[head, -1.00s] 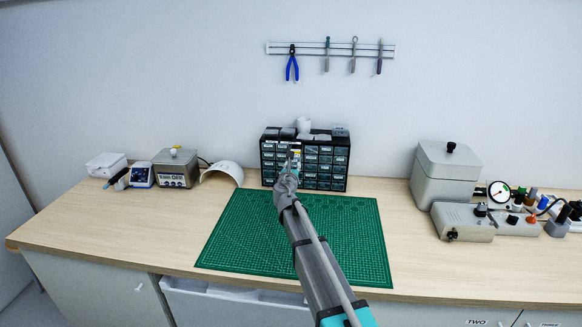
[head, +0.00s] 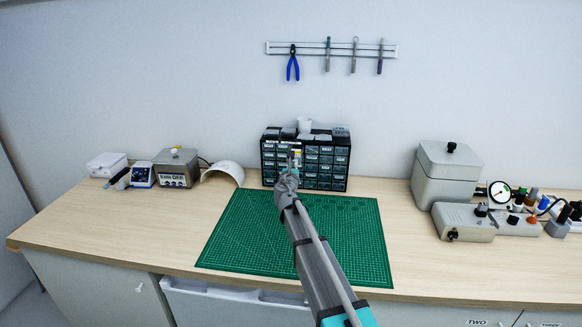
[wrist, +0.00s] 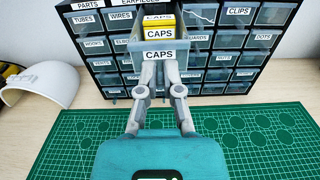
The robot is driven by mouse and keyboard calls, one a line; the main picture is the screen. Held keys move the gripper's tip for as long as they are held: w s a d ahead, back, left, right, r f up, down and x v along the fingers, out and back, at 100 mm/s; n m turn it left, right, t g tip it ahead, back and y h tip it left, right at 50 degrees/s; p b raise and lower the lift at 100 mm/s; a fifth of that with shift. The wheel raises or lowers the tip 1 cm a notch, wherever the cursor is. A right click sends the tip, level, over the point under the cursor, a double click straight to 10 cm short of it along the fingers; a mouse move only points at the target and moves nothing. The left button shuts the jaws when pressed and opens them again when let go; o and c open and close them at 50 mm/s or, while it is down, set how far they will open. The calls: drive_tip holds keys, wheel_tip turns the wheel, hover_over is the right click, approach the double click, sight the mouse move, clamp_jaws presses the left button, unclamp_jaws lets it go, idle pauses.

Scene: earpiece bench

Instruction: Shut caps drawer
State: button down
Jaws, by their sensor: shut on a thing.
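The caps drawer (wrist: 158,45) sticks out of the dark drawer cabinet (wrist: 222,75) in the wrist view. Its grey front carries a CAPS label, and yellow pieces (wrist: 159,25) also labelled CAPS show inside and behind it. My gripper (wrist: 159,70) is at the drawer's front, its two fingers close together just below the label and shut on the drawer's front. The grip itself is partly hidden by the fingers. In the head view my gripper (head: 292,160) covers part of the cabinet (head: 327,165), so the drawer shows only as a small pale patch.
A green cutting mat (head: 245,235) lies before the cabinet. A white curved shell (head: 223,172) and a grey box (head: 176,166) stand to the left. A grey lidded bin (head: 445,175) and a control box (head: 463,222) stand to the right. Bare bench lies between.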

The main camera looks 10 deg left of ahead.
sight(297, 153)
drive_tip(key=w, duration=1.1)
drive_tip(key=shift+d, duration=0.2)
drive_tip(key=c, duration=0.8)
unclamp_jaws()
drive_tip(key=shift+s, duration=0.1)
drive_tip(key=shift+s, duration=0.1)
drive_tip(key=s, duration=1.1)
drive_tip(key=shift+s+a, duration=0.25)
drive_tip(key=shift+s, duration=0.1)
drive_tip(key=shift+s, duration=0.15)
